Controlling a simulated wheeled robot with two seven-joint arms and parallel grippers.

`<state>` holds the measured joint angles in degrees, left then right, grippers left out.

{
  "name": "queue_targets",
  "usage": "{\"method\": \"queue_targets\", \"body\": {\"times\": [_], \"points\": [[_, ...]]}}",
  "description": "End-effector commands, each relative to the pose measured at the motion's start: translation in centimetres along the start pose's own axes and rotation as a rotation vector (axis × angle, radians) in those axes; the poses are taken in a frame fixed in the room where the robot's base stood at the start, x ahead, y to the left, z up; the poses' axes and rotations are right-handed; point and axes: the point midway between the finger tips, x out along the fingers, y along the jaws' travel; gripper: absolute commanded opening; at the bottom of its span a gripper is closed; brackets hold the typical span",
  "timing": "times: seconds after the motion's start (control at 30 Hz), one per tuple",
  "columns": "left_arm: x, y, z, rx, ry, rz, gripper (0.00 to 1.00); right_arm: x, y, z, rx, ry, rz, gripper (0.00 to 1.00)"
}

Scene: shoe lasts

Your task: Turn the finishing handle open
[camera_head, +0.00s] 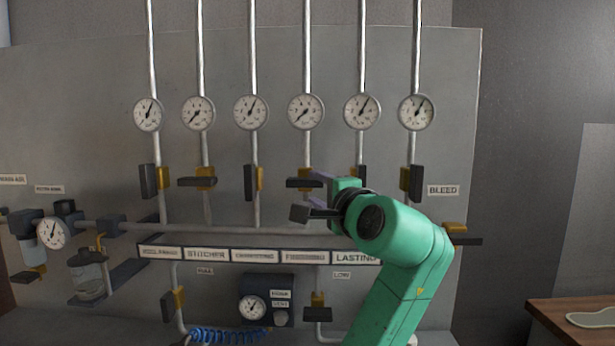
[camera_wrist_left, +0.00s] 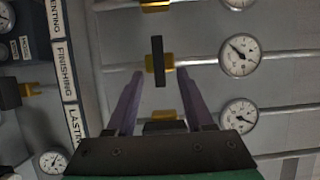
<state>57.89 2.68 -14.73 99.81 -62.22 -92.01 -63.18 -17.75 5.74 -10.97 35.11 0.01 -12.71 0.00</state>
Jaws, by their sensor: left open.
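The finishing handle (camera_head: 304,183) is a dark bar on a yellow valve, on the pipe above the FINISHING label (camera_head: 305,257). It lies crosswise to its pipe. In the left wrist view the handle (camera_wrist_left: 158,61) stands upright across the pipe, just ahead of and between the fingertips. My left gripper (camera_head: 314,194) is open and close to this valve; the wrist view shows its two purple fingers (camera_wrist_left: 160,72) spread with nothing held. I cannot tell whether the fingertips touch the handle. My right gripper is not in view.
Other handles (camera_head: 197,182) and gauges (camera_head: 305,112) line the panel. A BLEED valve (camera_head: 455,234) is at right. A filter unit (camera_head: 30,242) is at left, a table (camera_head: 560,310) lower right.

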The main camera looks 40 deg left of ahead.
Motion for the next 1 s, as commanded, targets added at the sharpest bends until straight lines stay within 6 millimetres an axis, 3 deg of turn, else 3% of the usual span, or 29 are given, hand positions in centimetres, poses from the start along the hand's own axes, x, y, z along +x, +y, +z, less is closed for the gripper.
{"method": "queue_targets", "body": {"times": [0.1, 0.2, 0.53, 0.57, 0.67, 0.7, 1.0], "points": [[2.9, -0.3, 0.0, 0.002, -0.002, 0.002, 0.53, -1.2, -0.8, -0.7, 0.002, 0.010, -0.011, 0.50], [4.4, -0.2, 0.0, 0.002, -0.001, 0.002, 0.53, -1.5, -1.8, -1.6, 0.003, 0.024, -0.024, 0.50], [5.3, 0.1, -0.1, -0.001, 0.001, 0.001, 0.53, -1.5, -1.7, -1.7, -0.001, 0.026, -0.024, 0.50], [5.3, 0.1, -0.1, -0.001, 0.001, 0.001, 0.45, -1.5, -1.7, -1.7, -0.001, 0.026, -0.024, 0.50], [5.3, 0.1, -0.1, -0.001, 0.001, 0.001, 0.07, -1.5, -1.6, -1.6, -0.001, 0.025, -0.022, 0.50], [5.3, 0.1, -0.1, -0.001, 0.001, 0.001, 0.00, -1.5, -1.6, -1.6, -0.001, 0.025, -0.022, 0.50], [5.3, 0.1, -0.1, -0.013, 0.001, 0.009, 0.00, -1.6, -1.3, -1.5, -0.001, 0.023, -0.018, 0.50]]}}
